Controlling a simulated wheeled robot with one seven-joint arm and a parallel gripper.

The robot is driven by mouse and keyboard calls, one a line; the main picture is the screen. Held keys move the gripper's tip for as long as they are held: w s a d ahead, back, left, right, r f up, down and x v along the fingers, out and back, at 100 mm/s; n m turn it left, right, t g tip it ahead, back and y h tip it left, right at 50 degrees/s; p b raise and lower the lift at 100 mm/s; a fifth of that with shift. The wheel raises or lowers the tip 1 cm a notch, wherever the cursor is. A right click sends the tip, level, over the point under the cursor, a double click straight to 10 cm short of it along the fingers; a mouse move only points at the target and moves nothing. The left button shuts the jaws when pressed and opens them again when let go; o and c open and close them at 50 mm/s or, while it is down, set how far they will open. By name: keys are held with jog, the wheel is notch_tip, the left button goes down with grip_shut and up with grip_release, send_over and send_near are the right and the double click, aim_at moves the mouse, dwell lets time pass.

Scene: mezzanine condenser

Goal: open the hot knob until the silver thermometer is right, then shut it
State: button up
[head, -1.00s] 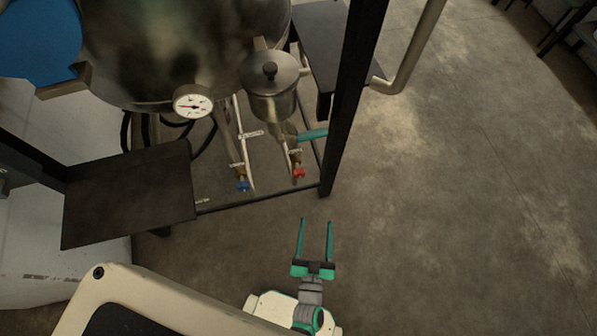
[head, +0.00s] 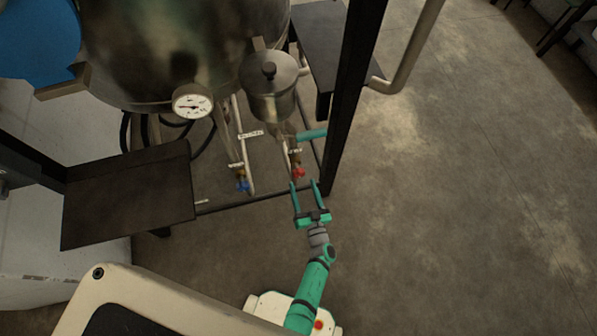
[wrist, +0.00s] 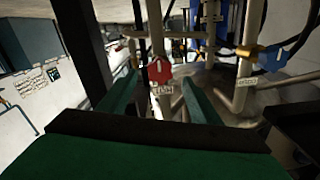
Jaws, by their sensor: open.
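The red knob (head: 299,173) sits on a pipe below the small steel pot, and I take it as the hot knob. In the wrist view the red knob (wrist: 160,71) shows ahead, between my fingers and beyond them. My gripper (head: 304,184) is open and empty, with its fingertips just short of the red knob in the head view. A blue knob (head: 242,185) is on the pipe to the left; it also shows in the wrist view (wrist: 275,57). A round white-faced silver dial thermometer (head: 193,102) is on the big tank; its scale is too small to read.
The big steel tank (head: 165,45) and small pot (head: 271,85) stand above the pipes. A black post (head: 350,100) rises right of the red knob. A dark plate (head: 128,195) lies at left, and a low black bar (head: 250,200) crosses in front. Floor at right is clear.

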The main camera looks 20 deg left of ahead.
aim_at(300, 175)
jog(key=x, duration=0.7)
jog(key=c, duration=1)
